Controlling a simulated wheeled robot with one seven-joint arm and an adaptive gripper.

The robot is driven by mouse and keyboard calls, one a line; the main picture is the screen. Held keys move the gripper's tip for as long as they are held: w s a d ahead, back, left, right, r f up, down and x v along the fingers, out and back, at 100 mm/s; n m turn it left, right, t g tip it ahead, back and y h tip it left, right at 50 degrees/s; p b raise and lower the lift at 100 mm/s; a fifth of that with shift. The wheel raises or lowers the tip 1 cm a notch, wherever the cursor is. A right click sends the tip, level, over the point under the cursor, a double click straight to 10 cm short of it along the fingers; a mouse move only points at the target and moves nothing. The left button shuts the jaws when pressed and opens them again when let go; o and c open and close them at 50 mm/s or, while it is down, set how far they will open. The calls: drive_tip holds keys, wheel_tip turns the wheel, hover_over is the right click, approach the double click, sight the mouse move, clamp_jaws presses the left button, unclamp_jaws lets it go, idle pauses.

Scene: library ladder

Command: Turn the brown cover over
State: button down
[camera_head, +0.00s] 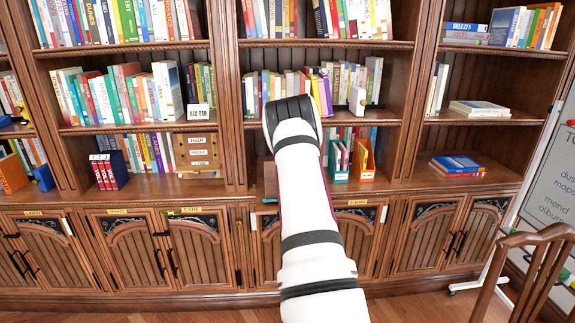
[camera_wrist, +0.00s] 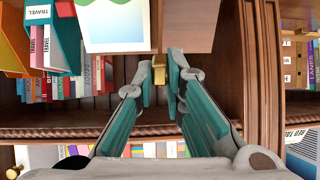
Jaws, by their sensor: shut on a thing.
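In the wrist view a flat brown panel (camera_wrist: 188,32), which looks like the brown cover, fills the upper middle. It bears a pale blue picture with a white border (camera_wrist: 117,28). A small brass tab (camera_wrist: 158,66) stands at its near edge. My gripper (camera_wrist: 160,84) has its teal fingers closed in on this tab, one on each side. The cover's far end is out of the picture. In the head view my white arm hides the gripper and most of the cover; I cannot tell the cover's tilt there.
A teal file box (camera_head: 339,160) and an orange one (camera_head: 364,162) stand on the shelf right of my arm. A wooden panel with labels (camera_head: 198,152) and a blue box (camera_head: 115,168) stand to the left. A chair (camera_head: 530,270) is at lower right.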

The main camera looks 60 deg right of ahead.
drive_tip(key=shift+s+f, duration=0.1)
idle(0.4)
drive_tip(key=c, duration=1.6)
unclamp_jaws()
drive_tip(key=shift+c, duration=0.2)
drive_tip(key=v, duration=1.2)
drive_tip(key=shift+d, duration=0.15)
